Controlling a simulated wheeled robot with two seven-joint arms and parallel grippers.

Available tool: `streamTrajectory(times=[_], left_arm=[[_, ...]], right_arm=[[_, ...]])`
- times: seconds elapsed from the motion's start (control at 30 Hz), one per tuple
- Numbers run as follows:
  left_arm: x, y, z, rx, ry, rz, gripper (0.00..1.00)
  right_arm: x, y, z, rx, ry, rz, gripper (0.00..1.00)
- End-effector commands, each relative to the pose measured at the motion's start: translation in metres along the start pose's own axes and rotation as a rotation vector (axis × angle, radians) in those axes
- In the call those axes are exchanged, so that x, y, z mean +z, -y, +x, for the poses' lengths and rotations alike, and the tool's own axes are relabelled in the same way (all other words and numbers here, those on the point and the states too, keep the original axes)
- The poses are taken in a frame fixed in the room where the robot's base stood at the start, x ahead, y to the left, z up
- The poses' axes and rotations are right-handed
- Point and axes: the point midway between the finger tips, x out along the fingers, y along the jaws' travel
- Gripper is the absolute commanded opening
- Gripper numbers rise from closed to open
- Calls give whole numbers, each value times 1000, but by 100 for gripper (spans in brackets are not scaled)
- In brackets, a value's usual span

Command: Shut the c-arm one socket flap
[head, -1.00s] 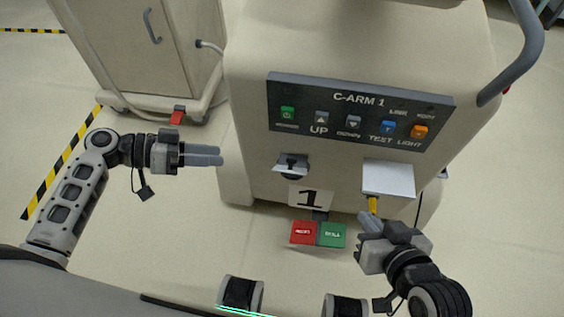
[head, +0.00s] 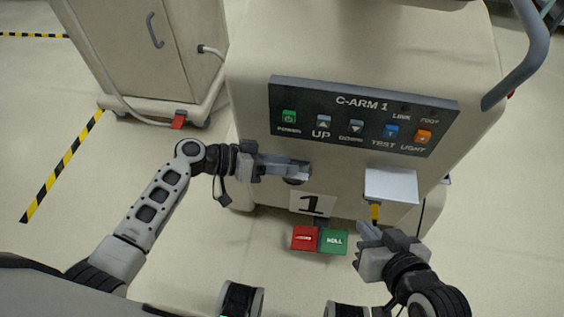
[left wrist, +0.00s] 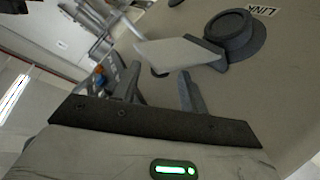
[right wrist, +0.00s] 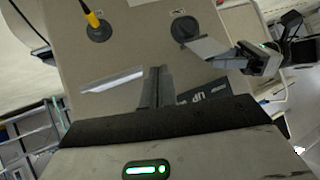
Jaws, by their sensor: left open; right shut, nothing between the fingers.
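The c-arm one socket (left wrist: 235,35) is a dark round fitting on the cart's front. Its pale flap (left wrist: 170,55) stands out from the panel, open. In the right wrist view the socket (right wrist: 183,28) and flap (right wrist: 208,48) show beside my left gripper (right wrist: 250,62). My left gripper (head: 306,170) is open and empty, with its fingers at the flap; they hide most of it in the head view. I cannot tell whether they touch it. My right gripper (head: 366,232) is shut and empty, low in front of the cart near a yellow plug (head: 376,212).
The C-ARM 1 cart (head: 245,110) carries a button panel (head: 360,115), a white plate (head: 391,186) and a label "1" (head: 312,204). Red (head: 305,238) and green (head: 334,241) pedals lie below. Another cart (head: 135,50) stands at the back left.

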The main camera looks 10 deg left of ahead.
Motion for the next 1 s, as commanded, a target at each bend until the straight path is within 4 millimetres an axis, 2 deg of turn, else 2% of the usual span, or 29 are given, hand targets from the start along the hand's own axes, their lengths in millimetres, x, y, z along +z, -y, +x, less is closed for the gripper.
streamTrajectory(times=[0.3, 0.33, 0.47, 0.77, 0.87, 0.97, 1.0], left_arm=[[0, 0, 3, 0, -1, 1, 43], [0, 0, 3, 0, -1, 1, 37], [0, 0, 3, 0, -1, 0, 1], [4, 1, 3, -2, -8, 17, 0], [8, 0, 3, -4, -22, 46, 0], [14, 0, 3, -6, -45, 93, 0], [16, -1, 3, -8, -57, 116, 0]], right_arm=[[-2, 0, 1, -2, -3, -2, 0], [-2, 0, 1, -2, -4, -2, 0], [-2, 0, 1, -2, -5, -3, 0], [4, 0, 6, -7, 2, 0, 0], [14, 1, 14, -17, 20, 4, 0], [32, 0, 34, -35, 62, 0, 0], [26, 2, 32, -42, 23, -5, 0]])
